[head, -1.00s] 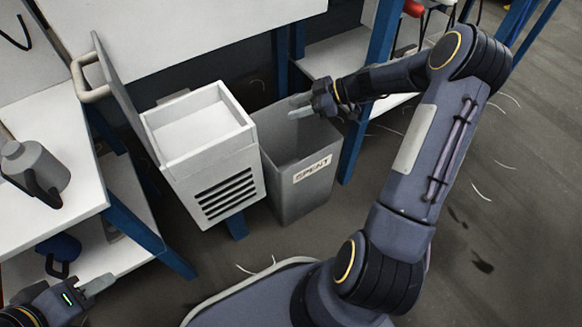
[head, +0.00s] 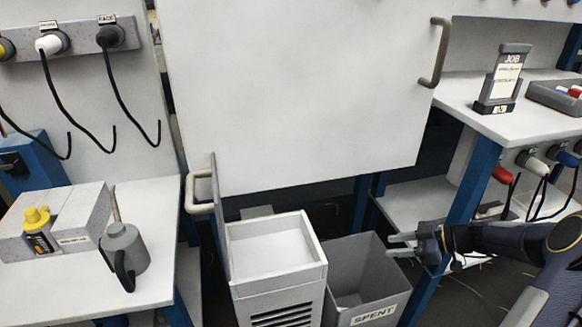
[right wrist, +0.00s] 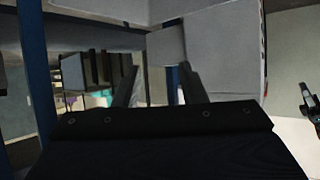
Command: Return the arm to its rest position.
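My right arm comes in from the right in the head view. Its gripper (head: 396,245) is open, with two pale fingers apart and nothing between them. The fingertips show at the upper right rim of the grey bin labelled SPENT (head: 375,317); I cannot tell the height between them. In the right wrist view the two fingers (right wrist: 157,86) also stand apart and empty. My left gripper is not in the head view.
A white cabinet with a shallow top tray (head: 318,262) and an open door stands left of the bin. A blue bench leg (head: 470,190) rises close behind the right gripper. A grey can (head: 122,248) stands on the left bench. A large white panel (head: 300,90) hangs behind.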

